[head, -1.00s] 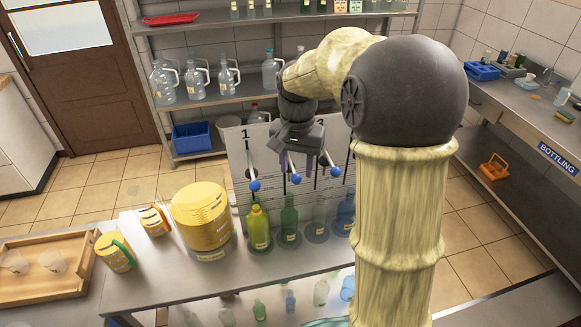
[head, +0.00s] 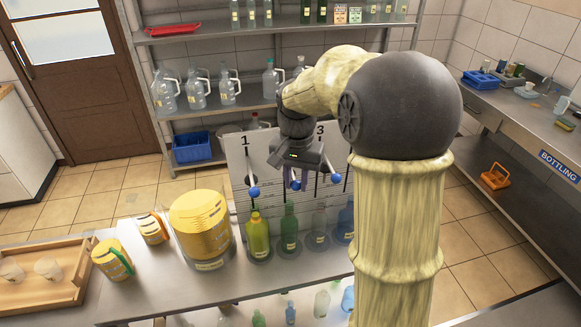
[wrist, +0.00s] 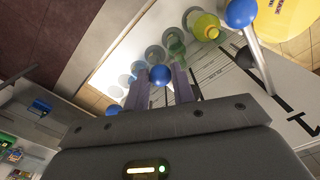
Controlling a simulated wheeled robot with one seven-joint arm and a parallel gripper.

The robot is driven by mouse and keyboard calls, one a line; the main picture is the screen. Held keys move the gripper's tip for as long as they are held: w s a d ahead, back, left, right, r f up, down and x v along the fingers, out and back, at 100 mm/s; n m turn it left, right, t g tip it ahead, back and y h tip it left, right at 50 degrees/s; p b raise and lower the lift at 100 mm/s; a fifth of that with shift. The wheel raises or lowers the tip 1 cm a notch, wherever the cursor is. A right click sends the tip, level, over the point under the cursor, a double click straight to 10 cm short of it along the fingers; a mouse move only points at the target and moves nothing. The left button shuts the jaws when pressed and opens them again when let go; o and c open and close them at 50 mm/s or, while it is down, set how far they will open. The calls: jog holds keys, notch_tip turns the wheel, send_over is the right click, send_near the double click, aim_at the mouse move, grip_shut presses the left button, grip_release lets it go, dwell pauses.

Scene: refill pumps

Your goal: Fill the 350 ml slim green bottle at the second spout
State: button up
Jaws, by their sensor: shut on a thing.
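The slim green bottle (head: 290,231) stands upright on the counter under the second lever. It also shows in the wrist view (wrist: 176,45). The second lever ends in a blue ball knob (head: 296,185), seen between my fingertips in the wrist view (wrist: 160,75). My gripper (head: 295,176) is shut on this lever near its knob, above and behind the green bottle. The number 2 on the pump panel (head: 239,150) is hidden behind my arm; 1 and 3 show. I cannot make out the second spout or the liquid level in the bottle.
A yellow-green bottle (head: 258,236) stands left of the green one; a grey bottle (head: 319,226) and a blue bottle (head: 345,222) stand right. Lever knobs 1 (head: 254,192) and 3 (head: 336,178) flank my gripper. A large yellow container (head: 203,225) and yellow jugs stand left.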

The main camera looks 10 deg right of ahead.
jog(key=shift+w+d+f+b, duration=0.1)
jog(key=shift+f+b, duration=0.6)
jog(key=shift+f, duration=0.45)
jog(key=shift+w+d+f+b, duration=0.1)
jog(key=shift+f+b, duration=0.6)
jog(key=shift+f, duration=0.4)
jog(key=shift+s+a+f+b, duration=0.1)
jog(key=shift+a+f+b, duration=0.1)
jog(key=shift+f+b, duration=1.05)
jog(key=shift+f, duration=1.25)
jog(key=shift+f+b, duration=0.55)
jog(key=shift+f, duration=0.05)
jog(key=shift+r, duration=0.1)
dwell(1.3)
notch_tip(320, 180, up, 10)
jog(key=p, duration=0.9)
jog(key=shift+r, duration=0.2)
jog(key=o, duration=0.9)
